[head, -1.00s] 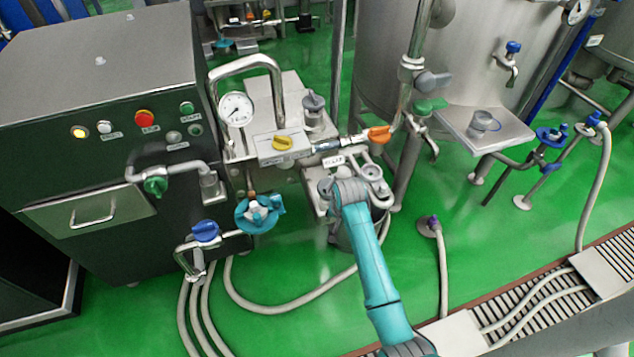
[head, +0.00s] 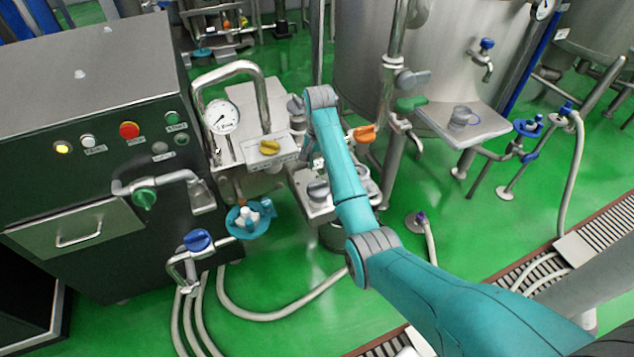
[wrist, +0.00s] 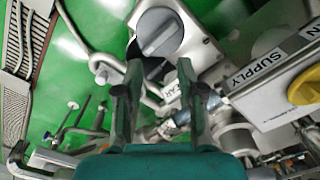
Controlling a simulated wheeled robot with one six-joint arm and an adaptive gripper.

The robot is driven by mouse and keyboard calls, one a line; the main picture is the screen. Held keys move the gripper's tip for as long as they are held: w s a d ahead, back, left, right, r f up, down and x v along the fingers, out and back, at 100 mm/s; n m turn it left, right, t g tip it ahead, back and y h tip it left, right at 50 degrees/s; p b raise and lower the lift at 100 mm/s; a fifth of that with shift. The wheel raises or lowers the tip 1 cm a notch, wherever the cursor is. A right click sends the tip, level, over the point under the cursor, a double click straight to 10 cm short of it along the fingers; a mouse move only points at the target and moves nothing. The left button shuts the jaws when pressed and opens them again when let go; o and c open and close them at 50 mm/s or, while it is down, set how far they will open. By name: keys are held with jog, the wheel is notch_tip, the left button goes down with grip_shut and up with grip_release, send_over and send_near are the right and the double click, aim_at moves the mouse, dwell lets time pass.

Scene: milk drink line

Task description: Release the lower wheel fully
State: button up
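The task's wheel is not marked as such. A grey round knob (head: 318,189) sits on the lower metal block of the machine; I take it as the lower wheel. A similar grey knob (head: 296,104) stands higher, beside my arm's end. In the wrist view a grey knob with a raised bar (wrist: 160,32) lies beyond my fingertips; I cannot tell which of the two it is. My gripper (wrist: 158,66) is open, with nothing between its fingers and a visible gap to that knob. In the head view my arm hides the gripper.
A yellow knob (head: 269,147) on a metal block is near my arm, and it also shows beside the SUPPLY label in the wrist view (wrist: 305,85). An orange valve handle (head: 363,134), a pressure gauge (head: 222,117) and a curved steel pipe stand close by. Hoses lie on the green floor.

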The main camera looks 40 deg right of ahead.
aim_at(318, 183)
notch_tip(318, 183, down, 9)
jog(key=shift+a+r, duration=0.1)
dwell(0.3)
